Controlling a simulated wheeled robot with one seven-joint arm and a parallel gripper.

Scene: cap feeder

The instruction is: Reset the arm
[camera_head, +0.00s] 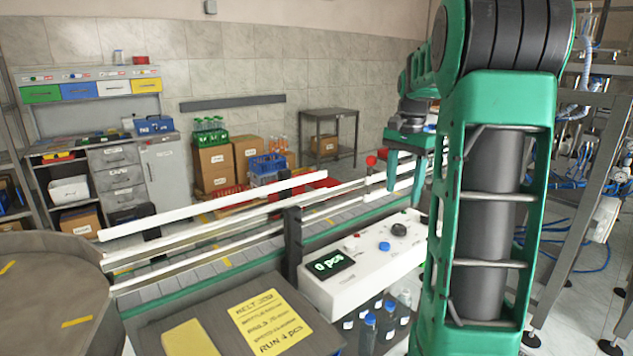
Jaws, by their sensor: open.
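My green arm rises at the right of the head view and bends over at the top. My gripper (408,180) hangs beyond the arm, above the far part of the conveyor. Its green fingers point down and stand apart, with nothing seen between them. The arm link hides part of the area to the right of the gripper.
A white control box (345,292) with a "0 pcs" display, knob and buttons stands by the conveyor (170,290). White guide rails (215,205) run along the belt. A yellow note (270,322) lies in front. Bottles (387,320) stand below the box. A round table (45,290) is at left.

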